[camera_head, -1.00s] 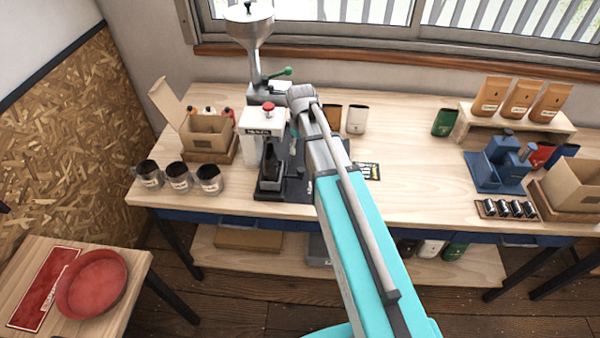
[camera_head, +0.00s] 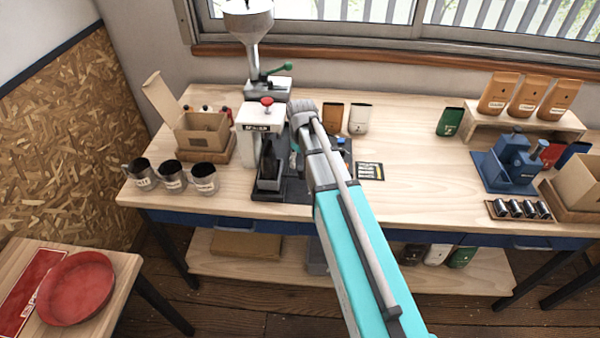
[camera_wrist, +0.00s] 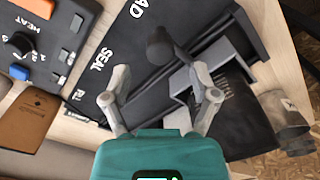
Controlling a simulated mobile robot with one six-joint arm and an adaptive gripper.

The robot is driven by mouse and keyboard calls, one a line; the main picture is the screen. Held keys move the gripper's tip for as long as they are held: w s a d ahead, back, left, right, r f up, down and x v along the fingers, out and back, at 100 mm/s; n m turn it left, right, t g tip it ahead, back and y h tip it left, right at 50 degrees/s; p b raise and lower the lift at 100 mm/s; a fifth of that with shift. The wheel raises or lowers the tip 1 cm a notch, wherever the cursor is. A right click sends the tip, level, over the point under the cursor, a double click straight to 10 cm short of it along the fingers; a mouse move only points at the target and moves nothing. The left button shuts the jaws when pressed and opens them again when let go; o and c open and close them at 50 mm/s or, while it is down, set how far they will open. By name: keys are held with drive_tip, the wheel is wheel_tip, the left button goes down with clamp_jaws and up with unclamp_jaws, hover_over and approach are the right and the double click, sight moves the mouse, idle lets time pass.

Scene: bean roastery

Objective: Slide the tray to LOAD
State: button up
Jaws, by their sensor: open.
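The dark tray (camera_head: 268,180) sits at the front of a black base plate on the bench, below a white press with a red knob (camera_head: 267,101). In the wrist view the tray (camera_wrist: 222,68) is a dark grey piece on the plate, with a dark upright handle (camera_wrist: 160,48) beside it. My gripper (camera_wrist: 160,97) is open, its two fingers apart and empty, with the handle just ahead of the gap. The plate (camera_wrist: 100,55) reads SEAL near my left finger and a cut-off "AD" further up. In the head view my arm hides the fingertips.
A control box marked HEAT (camera_wrist: 40,40) stands left of the plate in the wrist view. Labelled cups (camera_head: 173,178) and an open carton (camera_head: 203,133) stand left of the press.

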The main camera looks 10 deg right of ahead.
sight(301, 168)
drive_tip(key=shift+f+b, duration=1.5)
drive_tip(key=shift+f, duration=0.3)
drive_tip(key=shift+s, duration=0.1)
clamp_jaws()
